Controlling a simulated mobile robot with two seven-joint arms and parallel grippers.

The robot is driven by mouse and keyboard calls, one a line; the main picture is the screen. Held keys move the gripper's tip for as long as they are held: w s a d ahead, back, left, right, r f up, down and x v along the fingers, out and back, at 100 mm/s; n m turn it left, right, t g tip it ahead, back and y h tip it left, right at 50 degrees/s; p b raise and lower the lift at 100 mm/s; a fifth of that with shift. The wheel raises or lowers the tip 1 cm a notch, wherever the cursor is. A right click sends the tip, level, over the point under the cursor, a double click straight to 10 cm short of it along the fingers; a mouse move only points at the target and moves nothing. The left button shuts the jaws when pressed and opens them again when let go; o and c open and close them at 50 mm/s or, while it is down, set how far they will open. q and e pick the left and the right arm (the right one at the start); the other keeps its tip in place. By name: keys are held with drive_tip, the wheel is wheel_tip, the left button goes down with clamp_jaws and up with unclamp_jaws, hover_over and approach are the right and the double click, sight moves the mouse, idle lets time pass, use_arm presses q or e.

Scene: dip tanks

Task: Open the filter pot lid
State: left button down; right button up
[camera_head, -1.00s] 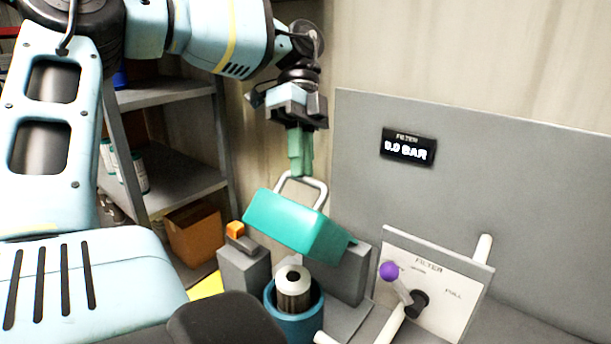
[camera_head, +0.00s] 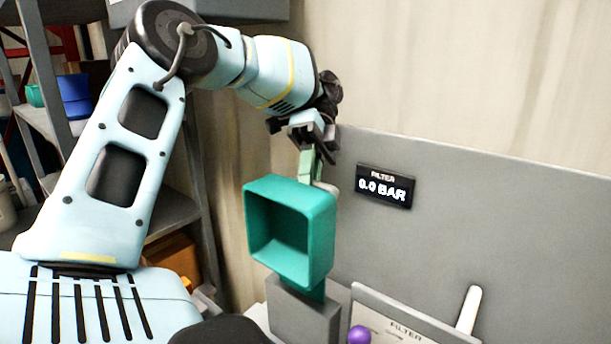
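The teal filter pot lid (camera_head: 318,235) stands swung up on its hinge, with its hollow underside facing me. Its pale handle (camera_head: 325,186) is mostly hidden behind the lid's upper edge. My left gripper (camera_head: 309,170) is at the top back of the lid, with its green fingers close together at the handle. The lid partly hides the fingertips, but they appear shut on the handle. My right gripper is not in view.
A grey block (camera_head: 304,322) stands under the lid. The pressure display (camera_head: 386,186) on the grey panel reads 0.0 BAR. A purple knob (camera_head: 359,335) and the FILTER plate (camera_head: 405,325) are at the bottom right. Shelves (camera_head: 170,215) stand at the left.

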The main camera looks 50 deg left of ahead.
use_arm(q)
drive_tip(key=shift+w+a+f, duration=0.15)
drive_tip(key=shift+w+f, duration=0.05)
drive_tip(key=shift+f, duration=0.2)
drive_tip(key=c, duration=1.5)
unclamp_jaws()
drive_tip(key=shift+a, duration=0.1)
drive_tip(key=shift+o, duration=0.2)
drive_tip(key=shift+a, duration=0.1)
drive_tip(key=shift+r, duration=0.25)
